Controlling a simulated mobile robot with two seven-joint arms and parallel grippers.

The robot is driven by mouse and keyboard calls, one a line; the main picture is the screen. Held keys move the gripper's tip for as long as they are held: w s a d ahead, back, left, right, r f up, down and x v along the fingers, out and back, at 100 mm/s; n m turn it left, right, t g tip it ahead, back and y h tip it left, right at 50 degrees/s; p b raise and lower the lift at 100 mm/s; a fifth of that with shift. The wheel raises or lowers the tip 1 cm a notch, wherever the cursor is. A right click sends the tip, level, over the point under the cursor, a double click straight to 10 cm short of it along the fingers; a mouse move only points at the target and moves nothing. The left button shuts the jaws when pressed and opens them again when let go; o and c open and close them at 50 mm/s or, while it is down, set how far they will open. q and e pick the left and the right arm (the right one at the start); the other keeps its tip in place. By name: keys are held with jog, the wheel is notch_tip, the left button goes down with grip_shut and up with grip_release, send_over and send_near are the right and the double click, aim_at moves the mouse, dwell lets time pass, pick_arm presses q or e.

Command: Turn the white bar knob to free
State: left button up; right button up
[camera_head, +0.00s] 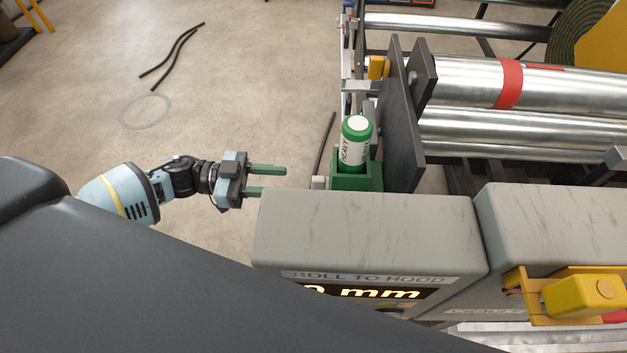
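I cannot make out a white bar knob for certain. A small pale block (319,182) shows just behind the left end of the grey housing; I cannot tell whether it is the knob. My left gripper (274,181) is open and empty, its two green fingers pointing right, apart from each other. It is left of the pale block, with a gap between them, near the housing's back left corner. My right gripper is not in view.
The grey housing (365,230) has a lit "mm" display. A green-capped bottle (354,148) stands in a green holder (345,184). A dark upright plate (400,125) and steel rollers (540,85) are to the right. A yellow control box (560,298) is front right. Floor at left is mostly clear.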

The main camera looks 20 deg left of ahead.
aim_at(317, 182)
pick_arm(q)
jog(key=shift+p+x, duration=0.55)
jog(key=shift+x, duration=3.4)
jog(key=shift+c, duration=0.3)
grip_shut()
